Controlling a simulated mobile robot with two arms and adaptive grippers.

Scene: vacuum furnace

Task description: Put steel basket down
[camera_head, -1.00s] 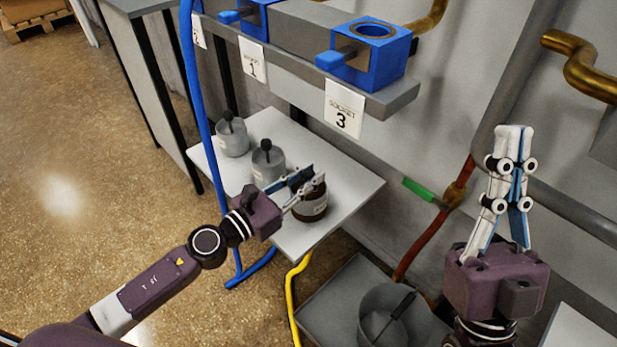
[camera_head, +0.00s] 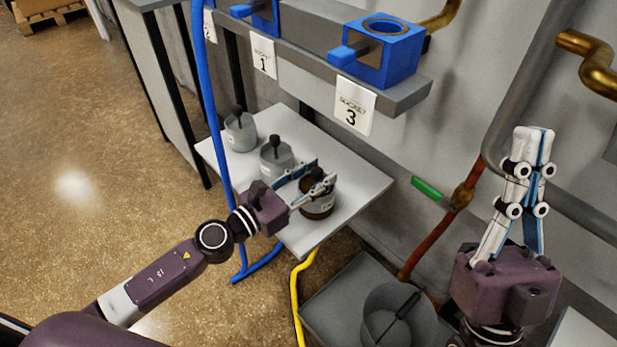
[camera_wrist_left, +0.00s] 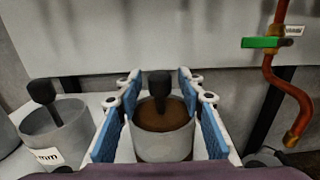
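A steel basket with a dark brown filling and black knob (camera_head: 318,205) stands upright on the light table. It also shows in the left wrist view (camera_wrist_left: 163,148). My left gripper (camera_head: 307,180) is open around its top; in the left wrist view its blue-padded fingers (camera_wrist_left: 160,100) stand on either side, with the knob between them and gaps beside the wall. Two similar grey containers (camera_head: 277,160) (camera_head: 240,133) with black knobs stand to its left. My right gripper (camera_head: 530,150) is raised at the right, its fingers together and nothing visible between them.
The light table (camera_head: 355,185) has free room right of the basket. A shelf with blue sockets (camera_head: 380,60) overhangs behind. A blue hose (camera_head: 212,110) hangs in front of the table's left side. A grey pot (camera_head: 392,335) stands on a lower platform (camera_head: 345,290).

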